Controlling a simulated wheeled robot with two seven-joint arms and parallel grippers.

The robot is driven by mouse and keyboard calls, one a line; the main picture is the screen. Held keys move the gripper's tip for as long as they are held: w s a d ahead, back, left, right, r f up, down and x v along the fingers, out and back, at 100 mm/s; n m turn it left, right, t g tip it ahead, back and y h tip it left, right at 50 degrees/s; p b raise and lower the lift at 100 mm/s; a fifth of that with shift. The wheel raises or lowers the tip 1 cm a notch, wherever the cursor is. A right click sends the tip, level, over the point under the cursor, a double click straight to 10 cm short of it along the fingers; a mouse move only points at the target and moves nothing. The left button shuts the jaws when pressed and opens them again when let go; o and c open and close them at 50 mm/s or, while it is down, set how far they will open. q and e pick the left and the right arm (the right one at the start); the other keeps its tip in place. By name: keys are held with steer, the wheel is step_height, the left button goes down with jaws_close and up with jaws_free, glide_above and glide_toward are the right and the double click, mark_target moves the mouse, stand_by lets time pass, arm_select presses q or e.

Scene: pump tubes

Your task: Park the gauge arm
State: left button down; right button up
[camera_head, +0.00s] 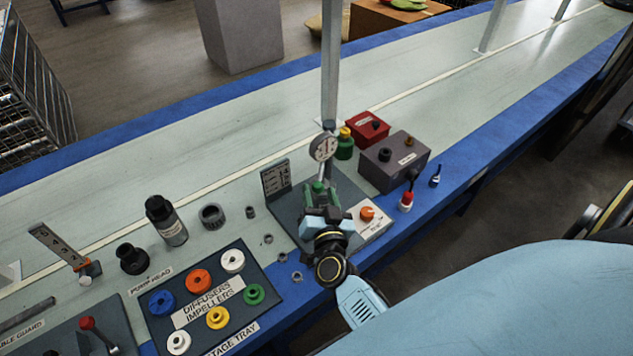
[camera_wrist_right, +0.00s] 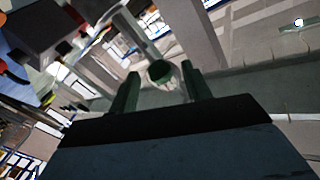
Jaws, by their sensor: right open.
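The dial gauge (camera_head: 323,147) has a round white face and stands above a dark base plate (camera_head: 287,215) at the middle of the bench. My right gripper (camera_head: 320,192) is just below the gauge, over the plate, and hides much of the gauge's lower support. In the right wrist view a round green knob (camera_wrist_right: 160,70) shows between the two spread green fingers. The fingers are open, with a gap visible on each side of the knob; I cannot tell how deep it sits between them. My left gripper is out of view.
A small upright labelled plate (camera_head: 275,177) is left of the gauge. A box with an orange knob (camera_head: 367,213) is close on the right. A grey box (camera_head: 393,163), a red box (camera_head: 367,128) and a green bottle (camera_head: 345,145) stand behind. The impeller tray (camera_head: 262,275) lies left.

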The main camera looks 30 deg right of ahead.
mark_target(317, 182)
steer(key=shift+x, duration=2.2)
jaws_close()
